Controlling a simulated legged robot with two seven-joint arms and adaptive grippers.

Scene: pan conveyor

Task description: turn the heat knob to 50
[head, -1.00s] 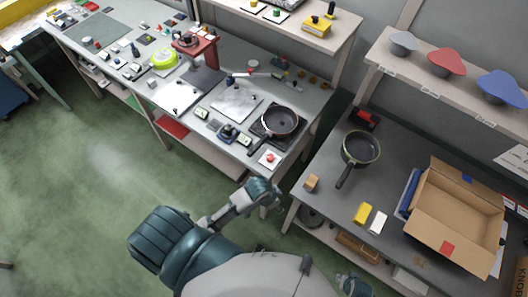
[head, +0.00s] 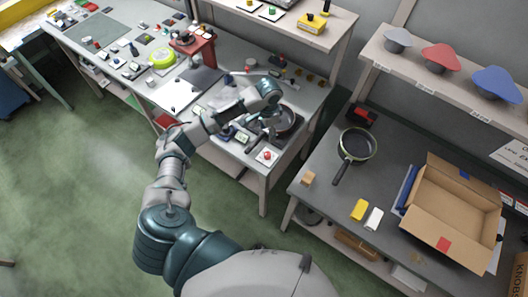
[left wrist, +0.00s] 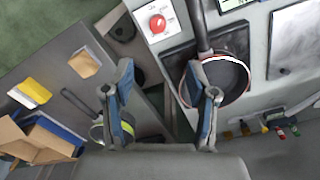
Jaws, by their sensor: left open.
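A red round knob (head: 266,155) sits on a white plate at the front corner of the left bench, by the black hot plate. It shows at the top of the left wrist view (left wrist: 157,24); no setting is readable. A dark frying pan (head: 289,119) is on the hot plate (left wrist: 180,57), partly hidden by my arm in the head view. My left gripper (head: 270,126) hangs over the hot plate area behind the knob. In the left wrist view its fingers (left wrist: 160,66) are apart with nothing between them. My right gripper is out of view.
A small display unit (head: 242,138) stands left of the knob. A second pan (head: 357,145), a wooden block (head: 308,179), yellow and white blocks and an open cardboard box (head: 452,205) are on the right bench. A gap separates the benches.

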